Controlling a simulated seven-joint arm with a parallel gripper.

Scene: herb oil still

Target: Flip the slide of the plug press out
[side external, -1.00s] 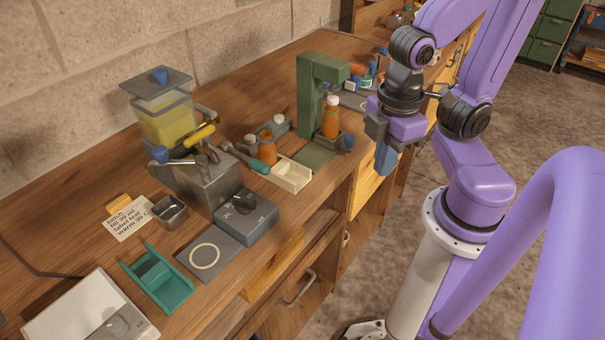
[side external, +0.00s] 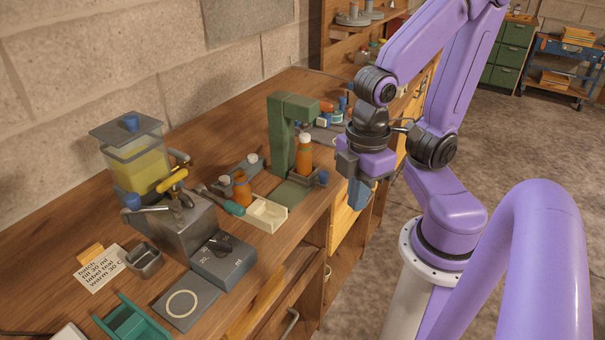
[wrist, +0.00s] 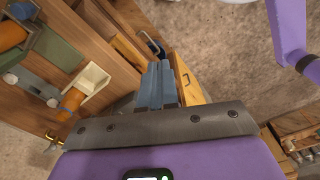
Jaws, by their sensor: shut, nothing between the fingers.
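The green plug press (side external: 290,140) stands upright on the bench in the side view. A filled orange bottle (side external: 305,157) with a pale cap stands in a dark holder at its front, with a blue knob (side external: 323,178) beside it. I cannot clearly tell how the slide sits. My gripper (side external: 358,196) hangs to the right of the press, by the bench's front edge, apart from it. Its blue fingers are together and empty. In the wrist view the fingers (wrist: 155,82) point over the drawer fronts, and part of the green press (wrist: 52,48) shows at upper left.
A cream tray (side external: 267,214) and a second orange bottle (side external: 242,189) stand left of the press. Further left are a tank of yellow liquid (side external: 140,165), a grey block (side external: 222,262) and a teal tray (side external: 130,322). Small bottles stand behind the press. Open floor lies right of the bench.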

